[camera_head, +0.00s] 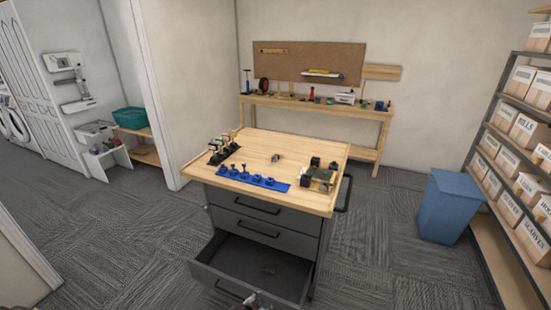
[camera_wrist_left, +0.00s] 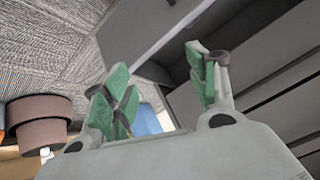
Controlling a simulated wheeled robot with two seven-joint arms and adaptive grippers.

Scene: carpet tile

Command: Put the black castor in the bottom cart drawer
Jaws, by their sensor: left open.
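The cart's bottom drawer (camera_head: 240,268) is pulled out toward me, and its dark inside is largely visible in the head view. A small dark spot shows on its floor, too small to identify. On the wooden cart top (camera_head: 250,148) is a small grey and black piece (camera_head: 277,157), possibly the castor; I cannot be sure. My left gripper (camera_head: 250,300) is only partly in view at the bottom edge, by the drawer's front. In the left wrist view its green-padded fingers (camera_wrist_left: 165,95) are spread with nothing between them, and grey drawer surfaces lie beyond. My right gripper is not in view.
The cart top also holds a blue holder (camera_head: 254,180), a black rack of bottles (camera_head: 223,152) and a cluster of dark blocks (camera_head: 318,178). A blue bin (camera_head: 446,206) and box shelves (camera_head: 515,130) stand right. A workbench (camera_head: 315,105) stands behind. Carpet is clear left of the cart.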

